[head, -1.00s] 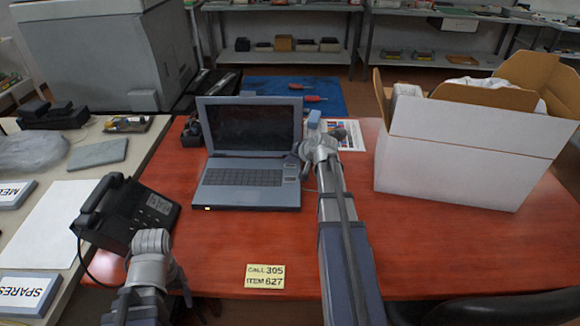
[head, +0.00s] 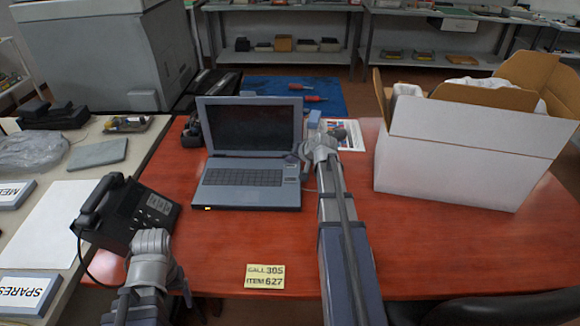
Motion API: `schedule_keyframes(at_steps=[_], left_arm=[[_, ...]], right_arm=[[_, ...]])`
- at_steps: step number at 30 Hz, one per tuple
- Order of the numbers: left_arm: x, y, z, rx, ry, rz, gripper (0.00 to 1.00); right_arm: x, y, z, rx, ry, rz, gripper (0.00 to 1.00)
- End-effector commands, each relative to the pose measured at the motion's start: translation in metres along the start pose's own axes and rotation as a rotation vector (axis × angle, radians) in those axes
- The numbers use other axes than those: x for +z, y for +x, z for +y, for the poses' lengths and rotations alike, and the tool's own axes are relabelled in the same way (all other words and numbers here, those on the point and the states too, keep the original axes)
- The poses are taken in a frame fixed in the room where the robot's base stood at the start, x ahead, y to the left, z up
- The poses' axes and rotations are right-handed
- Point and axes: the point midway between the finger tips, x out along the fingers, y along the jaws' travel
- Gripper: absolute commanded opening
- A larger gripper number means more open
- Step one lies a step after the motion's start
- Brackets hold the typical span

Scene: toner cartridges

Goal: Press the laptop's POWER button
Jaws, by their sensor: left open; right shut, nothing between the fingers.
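The open laptop (head: 245,197) stands on the red table with its dark screen (head: 250,127) facing me. A small pale light (head: 208,208) shows at the left of its front edge. My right gripper (head: 304,169) is shut and empty, with its tips at the right edge of the keyboard deck, by the hinge. It hides that corner, and I cannot make out the POWER button or tell whether the tips touch the deck. My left gripper (head: 150,243) is open, low at the left beside the phone, far from the laptop; its fingers are hard to make out.
A black desk phone (head: 128,212) stands left of the laptop. A white box (head: 470,155) with open flaps fills the right of the table (head: 400,240). A yellow note (head: 265,276) lies at the front. A printed sheet (head: 350,137) lies behind my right arm.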

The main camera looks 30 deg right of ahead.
Motion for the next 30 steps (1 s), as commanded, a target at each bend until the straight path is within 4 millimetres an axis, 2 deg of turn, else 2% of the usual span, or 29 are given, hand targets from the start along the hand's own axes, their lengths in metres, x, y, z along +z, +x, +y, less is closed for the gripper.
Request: schedule_keyframes(at_steps=[9,30], left_arm=[[-0.001,0.009,0.001,0.000,0.000,0.000,0.79],[-0.001,0.012,0.001,0.000,0.000,0.000,0.79]], right_arm=[[0.005,0.006,0.005,0.000,0.000,0.000,0.00],[0.006,0.008,0.006,0.000,0.000,0.000,0.00]])
